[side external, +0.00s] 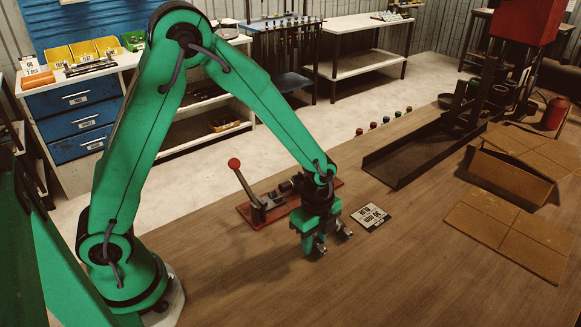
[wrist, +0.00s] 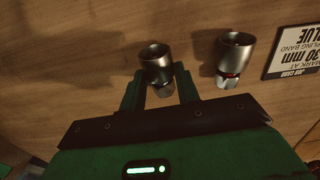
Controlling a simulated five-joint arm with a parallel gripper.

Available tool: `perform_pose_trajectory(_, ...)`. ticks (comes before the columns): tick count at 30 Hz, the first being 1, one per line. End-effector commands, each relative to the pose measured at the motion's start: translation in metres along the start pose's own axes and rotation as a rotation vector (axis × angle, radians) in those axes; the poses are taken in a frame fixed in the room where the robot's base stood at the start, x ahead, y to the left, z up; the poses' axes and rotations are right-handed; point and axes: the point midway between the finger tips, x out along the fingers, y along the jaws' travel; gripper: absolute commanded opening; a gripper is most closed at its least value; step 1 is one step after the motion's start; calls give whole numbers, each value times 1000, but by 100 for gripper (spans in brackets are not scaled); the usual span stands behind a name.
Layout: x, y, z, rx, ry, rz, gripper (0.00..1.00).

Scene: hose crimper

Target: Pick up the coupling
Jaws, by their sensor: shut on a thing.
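My gripper (wrist: 159,88) is shut on a metal coupling (wrist: 156,58), which sits between its two green fingers in the wrist view. The coupling has a dark round open end and a paler lower part; no coloured band on it can be made out. A second, similar coupling (wrist: 236,50) stands apart to the right, with a reddish band near its lower end. In the side view my gripper (side external: 319,238) points down, low over the wooden bench. I cannot tell there whether the held coupling touches the bench.
A job card (wrist: 292,50) reading "30 mm" and "BLUE" lies right of the second coupling. A red-based tool with a lever (side external: 240,180) stands behind my gripper. A dark tray (side external: 415,153) and cardboard (side external: 510,230) lie to the right. The front bench is clear.

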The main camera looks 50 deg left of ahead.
Motion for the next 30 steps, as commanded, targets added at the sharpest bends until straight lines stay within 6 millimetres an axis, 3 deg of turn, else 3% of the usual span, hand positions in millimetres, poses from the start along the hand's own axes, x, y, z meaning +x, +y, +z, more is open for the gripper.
perform_pose_trajectory(11,-10,-1,0,0,1,-3,6)
perform_pose_trajectory(19,-42,-2,0,0,2,-6,6)
perform_pose_trajectory(30,-80,48,-46,6,2,-4,6)
